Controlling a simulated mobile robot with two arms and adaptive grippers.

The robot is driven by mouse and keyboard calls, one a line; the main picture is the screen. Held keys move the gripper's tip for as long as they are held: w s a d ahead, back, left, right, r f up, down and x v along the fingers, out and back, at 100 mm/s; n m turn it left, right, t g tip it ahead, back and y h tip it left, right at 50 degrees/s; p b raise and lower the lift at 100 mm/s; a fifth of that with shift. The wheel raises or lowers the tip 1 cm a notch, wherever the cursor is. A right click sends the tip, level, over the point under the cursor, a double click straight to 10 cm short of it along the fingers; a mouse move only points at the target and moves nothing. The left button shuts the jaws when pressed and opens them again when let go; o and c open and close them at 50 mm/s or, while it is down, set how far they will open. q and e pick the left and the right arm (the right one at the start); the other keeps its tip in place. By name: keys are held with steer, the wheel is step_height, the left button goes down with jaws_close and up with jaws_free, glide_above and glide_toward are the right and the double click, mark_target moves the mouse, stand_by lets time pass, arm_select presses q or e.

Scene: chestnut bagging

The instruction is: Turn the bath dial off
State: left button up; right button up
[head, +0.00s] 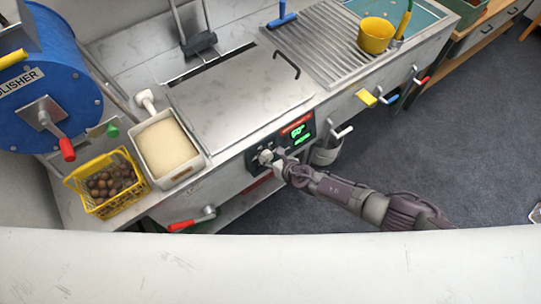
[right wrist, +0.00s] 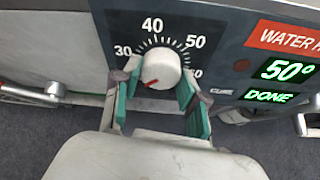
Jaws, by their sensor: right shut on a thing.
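The bath dial (right wrist: 161,70) is a round white knob with a red pointer mark, on a dark panel with a scale printed 30, 40, 50 and on. The red mark points to the lower left, below the 30. My right gripper (right wrist: 157,84) has its green-padded fingers on both sides of the dial, shut on it. In the head view the dial (head: 265,156) sits on the front of the bath counter, and my right gripper (head: 279,164) reaches it from the right. The panel display (right wrist: 285,69) reads 50° and DONE in green. My left gripper is not in view.
A lidded metal bath (head: 240,95) is above the panel. A yellow basket of chestnuts (head: 108,186), a tray of pale grains (head: 165,148) and a blue polisher drum (head: 45,80) stand at left. Red-handled (head: 180,226) and other levers stick out from the counter front.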

steer(key=shift+s+n+h, duration=0.1)
steer(key=shift+n+h, duration=0.2)
stand_by(0.4)
steer(key=o, duration=1.1)
steer(key=shift+f, duration=0.1)
steer(key=shift+o, duration=0.2)
steer(key=shift+s+d+r, duration=0.1)
steer(key=shift+r, duration=0.15)
steer(key=shift+s+d+r, duration=0.1)
steer(key=shift+s+d, duration=0.1)
steer(key=shift+s, duration=0.05)
steer(key=s+d, duration=0.7)
steer(key=s, duration=0.2)
steer(key=shift+s+d, duration=0.15)
steer(key=shift+s, duration=0.1)
